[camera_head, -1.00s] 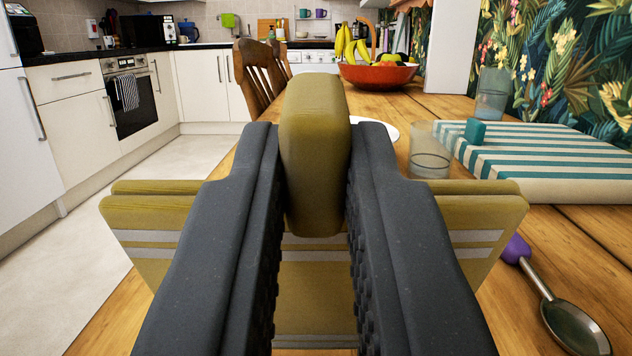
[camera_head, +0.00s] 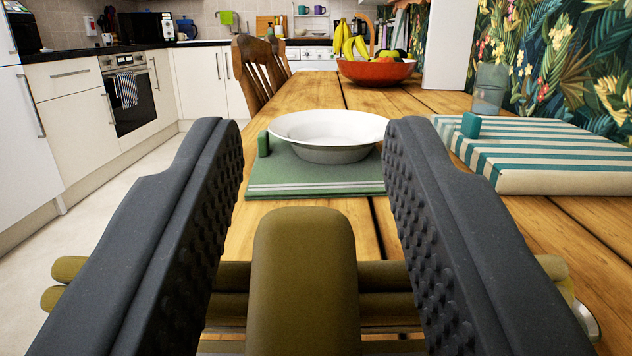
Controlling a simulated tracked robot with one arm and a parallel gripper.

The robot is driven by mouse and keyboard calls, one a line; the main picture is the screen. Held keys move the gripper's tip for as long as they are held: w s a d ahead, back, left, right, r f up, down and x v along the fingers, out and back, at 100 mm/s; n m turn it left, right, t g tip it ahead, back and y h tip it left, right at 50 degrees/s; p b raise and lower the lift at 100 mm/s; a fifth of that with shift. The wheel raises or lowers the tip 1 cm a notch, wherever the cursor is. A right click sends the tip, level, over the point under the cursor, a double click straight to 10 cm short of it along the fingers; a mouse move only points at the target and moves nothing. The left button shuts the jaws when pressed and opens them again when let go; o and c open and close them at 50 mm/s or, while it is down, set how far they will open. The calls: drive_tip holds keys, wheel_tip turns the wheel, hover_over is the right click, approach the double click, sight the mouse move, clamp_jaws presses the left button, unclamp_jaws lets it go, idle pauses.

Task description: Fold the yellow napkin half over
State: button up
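The yellow napkin (camera_head: 236,277) lies low in the view on the wooden table, its far edge running across below and beyond my fingers. Two thick edges show one above the other at its left end. A rounded yellow tab (camera_head: 305,280) stands up at its middle. My gripper (camera_head: 312,140) is open, with its dark ridged fingers spread wide and a clear gap on each side of the tab. The tab lies between the fingers, nearer the camera than the fingertips. The fingers hide parts of the napkin, and its near part is cut off by the frame.
A white bowl (camera_head: 328,152) on a green striped napkin (camera_head: 290,178) with a green tab stands straight ahead. A teal-striped cloth (camera_head: 560,150) and a glass (camera_head: 490,88) are at right. A red fruit bowl (camera_head: 376,72) is farther back. A spoon's edge (camera_head: 586,322) shows at lower right.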

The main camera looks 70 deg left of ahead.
drive_tip(key=p+v, duration=0.2)
drive_tip(key=v, duration=1.1)
drive_tip(key=shift+f, duration=0.15)
drive_tip(key=shift+a, duration=0.1)
